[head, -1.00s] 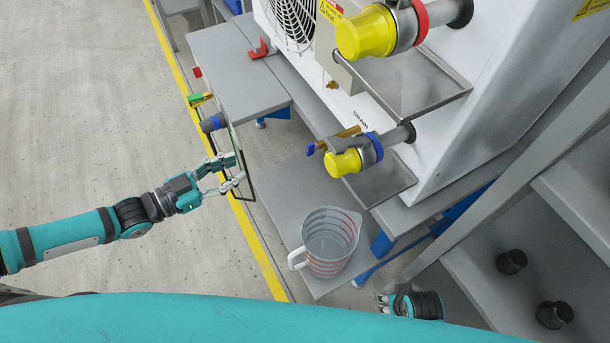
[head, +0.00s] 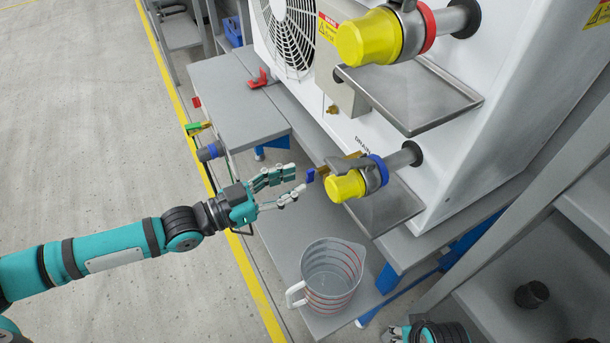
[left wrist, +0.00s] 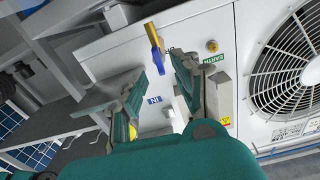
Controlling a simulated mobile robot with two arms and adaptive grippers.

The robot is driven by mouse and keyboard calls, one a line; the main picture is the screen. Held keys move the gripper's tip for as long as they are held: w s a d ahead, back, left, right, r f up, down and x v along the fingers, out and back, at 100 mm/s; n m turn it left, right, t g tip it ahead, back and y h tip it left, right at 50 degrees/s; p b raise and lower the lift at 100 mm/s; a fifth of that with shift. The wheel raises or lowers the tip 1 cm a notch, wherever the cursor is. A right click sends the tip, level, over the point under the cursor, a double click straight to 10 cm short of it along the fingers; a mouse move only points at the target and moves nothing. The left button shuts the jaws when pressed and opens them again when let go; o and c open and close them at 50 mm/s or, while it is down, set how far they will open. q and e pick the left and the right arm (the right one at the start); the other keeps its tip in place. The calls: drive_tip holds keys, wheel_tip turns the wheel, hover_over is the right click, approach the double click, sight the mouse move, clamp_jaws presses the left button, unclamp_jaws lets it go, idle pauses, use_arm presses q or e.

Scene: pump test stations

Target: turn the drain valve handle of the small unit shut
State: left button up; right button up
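The small unit, a white housing with a fan (head: 500,130), stands on a grey bench at the right. Its brass drain valve (head: 347,160), with a blue handle (head: 311,176), sits low on the front by a "DRAIN" label. In the left wrist view the handle (left wrist: 155,60) hangs from the brass body (left wrist: 150,32). My left gripper (head: 296,182) is open and empty, fingertips at the handle's near end. The wrist view shows the handle's end around the gap between the fingertips (left wrist: 158,68); contact cannot be told. My right gripper (head: 398,333) is mostly cut off at the bottom.
A yellow-capped coupling with a blue ring (head: 345,186) sits close beside the valve. A larger yellow-capped one (head: 368,38) and a metal drip tray (head: 410,95) are above. A clear measuring jug (head: 330,275) stands below on a grey shelf. Open floor lies left.

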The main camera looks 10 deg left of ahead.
sight(306, 176)
use_arm(q)
drive_tip(key=shift+x, duration=1.9)
clamp_jaws()
